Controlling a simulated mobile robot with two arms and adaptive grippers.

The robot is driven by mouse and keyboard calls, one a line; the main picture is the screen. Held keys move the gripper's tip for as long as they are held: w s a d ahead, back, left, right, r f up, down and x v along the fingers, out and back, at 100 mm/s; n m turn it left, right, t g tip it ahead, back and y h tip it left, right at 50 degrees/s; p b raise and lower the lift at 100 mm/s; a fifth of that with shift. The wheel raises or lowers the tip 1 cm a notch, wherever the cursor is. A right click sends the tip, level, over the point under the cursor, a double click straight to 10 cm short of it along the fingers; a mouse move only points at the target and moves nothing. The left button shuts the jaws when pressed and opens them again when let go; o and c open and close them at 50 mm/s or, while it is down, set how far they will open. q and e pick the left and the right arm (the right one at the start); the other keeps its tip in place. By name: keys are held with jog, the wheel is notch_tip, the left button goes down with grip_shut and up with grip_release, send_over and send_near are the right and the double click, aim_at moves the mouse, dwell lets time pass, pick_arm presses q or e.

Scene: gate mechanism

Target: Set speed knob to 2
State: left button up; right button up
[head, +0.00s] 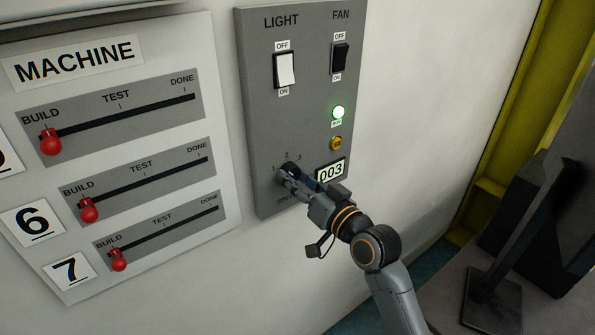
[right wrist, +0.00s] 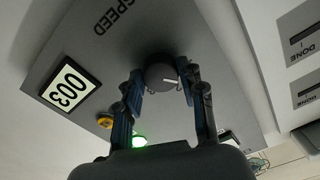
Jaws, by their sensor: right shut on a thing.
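The speed knob (head: 289,167) is a small dark round knob low on the grey control panel (head: 262,120), with the marks 1, 2 and 3 around its top. My right gripper (head: 287,178) is at the knob, its fingers shut on it and partly hiding it. In the right wrist view the knob (right wrist: 160,74) sits between the two fingertips, and its white pointer line faces lower right. The dial numbers cannot be seen there, so the exact setting is hard to tell. The left gripper is not in view.
The panel also has a light switch (head: 285,70), a fan switch (head: 340,58), a lit green lamp (head: 338,112), a yellow button (head: 336,143) and a display (head: 331,170) reading 003. Sliders with red handles (head: 51,142) are on the machine board to the left.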

jog(key=m+p, duration=0.3)
jog(key=m, duration=0.1)
jog(key=shift+r, duration=0.2)
jog(key=shift+f+m+p, duration=0.1)
jog(key=shift+m+p, duration=0.8)
jog(key=shift+m, duration=0.8)
jog(key=o, duration=1.2)
jog(key=shift+c, duration=0.2)
jog(key=shift+f, duration=0.1)
jog(key=v, duration=1.2)
